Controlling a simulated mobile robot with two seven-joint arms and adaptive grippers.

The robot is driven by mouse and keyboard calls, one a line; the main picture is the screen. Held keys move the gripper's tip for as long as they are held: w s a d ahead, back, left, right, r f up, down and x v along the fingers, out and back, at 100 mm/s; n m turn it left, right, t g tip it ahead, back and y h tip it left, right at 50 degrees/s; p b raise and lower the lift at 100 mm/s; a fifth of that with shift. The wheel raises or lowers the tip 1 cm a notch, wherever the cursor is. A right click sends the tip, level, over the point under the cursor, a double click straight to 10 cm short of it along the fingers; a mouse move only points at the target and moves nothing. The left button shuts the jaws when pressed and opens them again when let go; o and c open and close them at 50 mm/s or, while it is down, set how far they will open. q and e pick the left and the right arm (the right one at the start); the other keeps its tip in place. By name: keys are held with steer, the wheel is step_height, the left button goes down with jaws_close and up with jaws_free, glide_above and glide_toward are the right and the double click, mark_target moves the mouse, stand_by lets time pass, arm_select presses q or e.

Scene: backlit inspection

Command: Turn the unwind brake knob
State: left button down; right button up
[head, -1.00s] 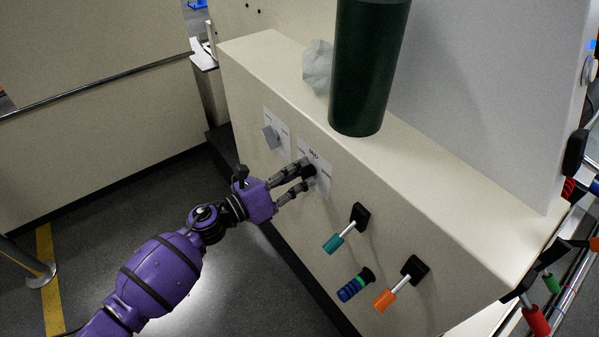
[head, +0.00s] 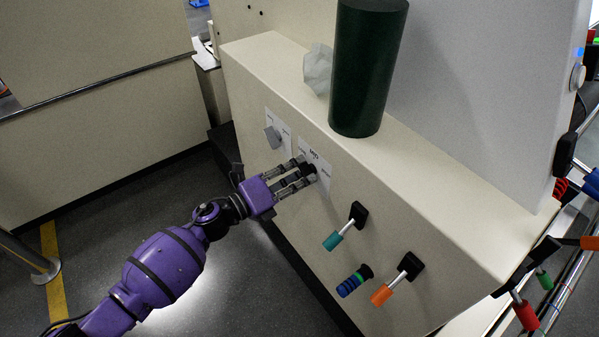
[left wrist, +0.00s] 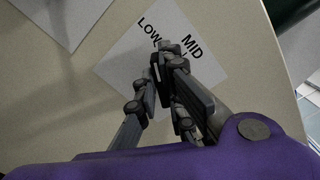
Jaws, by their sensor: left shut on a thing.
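The knob (head: 307,170) is a dark dial on a white label plate (head: 323,187) on the front of the cream cabinet. The label reads MID at its top in the head view; LOW and MID show on the plate in the left wrist view (left wrist: 205,70). My purple left arm reaches in from the left, and its gripper (head: 305,174) is shut on the knob, with a finger on either side. The fingers hide most of the knob, so I cannot tell where it points. My left gripper (left wrist: 163,62) also covers it in the left wrist view. My right gripper is not in view.
A grey knob (head: 273,137) on another plate is just left. To the right are a teal-handled lever (head: 334,241), a blue-green banded handle (head: 353,282) and an orange-handled lever (head: 383,293). A dark green cylinder (head: 366,70) and a crumpled pale lump (head: 318,70) stand on the ledge.

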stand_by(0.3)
arm_select(q)
steer(key=c, duration=1.9)
jaws_free()
steer(key=shift+o, duration=0.2)
steer(key=shift+a, duration=0.1)
steer(key=v, duration=1.2)
